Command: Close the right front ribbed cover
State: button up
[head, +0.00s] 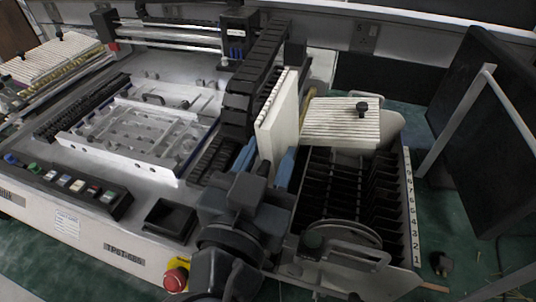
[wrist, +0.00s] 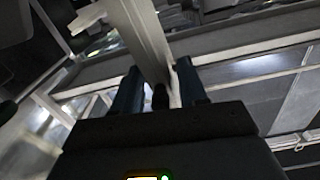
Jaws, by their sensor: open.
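The right front ribbed cover (head: 278,112) is a white ribbed panel standing upright, raised, beside the open rack of dark slots (head: 350,195). My gripper (head: 266,158) is at the cover's lower near end. Its two blue fingers appear on either side of the panel, apart from each other. In the wrist view, my gripper (wrist: 160,82) is open, and a pale panel edge (wrist: 150,35) runs between the fingers. A small dark knob-like piece shows between them. Whether either finger touches the panel cannot be told. My wrist hides part of the rack's left side.
A second ribbed cover (head: 335,122) with a black knob lies flat behind the rack. A black cable chain (head: 257,75) stands close left of the upright cover. A red emergency button (head: 175,279) is at the front. A dark monitor (head: 490,130) stands at right.

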grip_shut()
dwell(0.3)
jog(key=b, duration=0.1)
jog(key=d+m+b, duration=0.1)
jog(key=b, duration=0.1)
jog(key=shift+s+f+b, duration=0.15)
jog(key=shift+f+b, duration=0.1)
jog(key=shift+b, duration=0.05)
jog(key=shift+s+d+m+b, duration=0.15)
jog(key=shift+d+m+b, duration=0.35)
jog(key=shift+b, duration=0.55)
jog(key=shift+s+d+r+m+b, duration=0.15)
jog(key=shift+r+m+b, duration=0.1)
jog(key=shift+m+b, duration=0.4)
grip_release()
